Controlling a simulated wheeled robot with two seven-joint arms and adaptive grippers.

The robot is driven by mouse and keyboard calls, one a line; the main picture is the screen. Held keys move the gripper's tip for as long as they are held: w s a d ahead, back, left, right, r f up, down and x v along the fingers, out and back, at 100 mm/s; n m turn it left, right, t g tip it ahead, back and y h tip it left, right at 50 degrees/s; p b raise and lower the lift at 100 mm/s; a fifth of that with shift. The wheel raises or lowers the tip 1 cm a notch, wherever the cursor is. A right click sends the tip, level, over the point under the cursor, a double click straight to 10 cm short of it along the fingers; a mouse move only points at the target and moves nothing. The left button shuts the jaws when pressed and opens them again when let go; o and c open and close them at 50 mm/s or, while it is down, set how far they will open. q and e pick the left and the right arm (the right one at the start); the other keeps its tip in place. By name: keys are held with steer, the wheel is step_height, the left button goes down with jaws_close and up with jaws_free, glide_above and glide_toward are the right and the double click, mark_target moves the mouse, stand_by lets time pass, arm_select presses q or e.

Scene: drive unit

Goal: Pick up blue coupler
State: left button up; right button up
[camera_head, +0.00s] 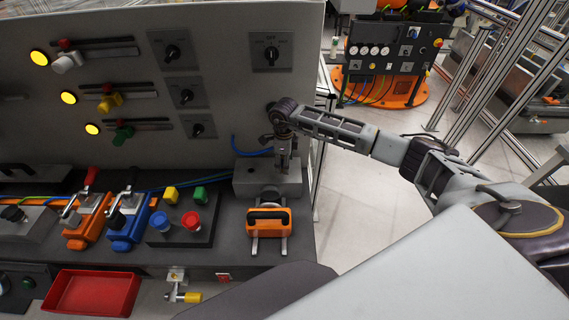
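A blue lever-handled unit (128,227) sits on the bench at left, beside a similar orange unit (85,222). A thin blue curved hose (246,152) is by the panel, just left of my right gripper. I cannot tell which blue part is the coupler. My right gripper (284,166) points down at the top of a grey metal block (240,181) near the bench's right end. Its fingertips are small and dark, so I cannot tell their opening or whether they touch anything. My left gripper is not in view.
An orange-handled fixture (268,222) stands in front of the grey block. A button box (183,229) with red, blue, yellow and green tops is left of it. A red tray (92,293) is at front left. The upright panel (225,60) closes off the back.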

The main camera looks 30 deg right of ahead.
steer(key=shift+f, duration=1)
steer(key=c, duration=1.2)
steer(key=shift+c, duration=0.2)
steer(key=shift+r, duration=0.1)
steer(key=shift+w+r, duration=0.15)
steer(key=shift+r, duration=0.6)
jaws_close()
steer(key=shift+r+b, duration=1.05)
steer(key=shift+r, duration=3.15)
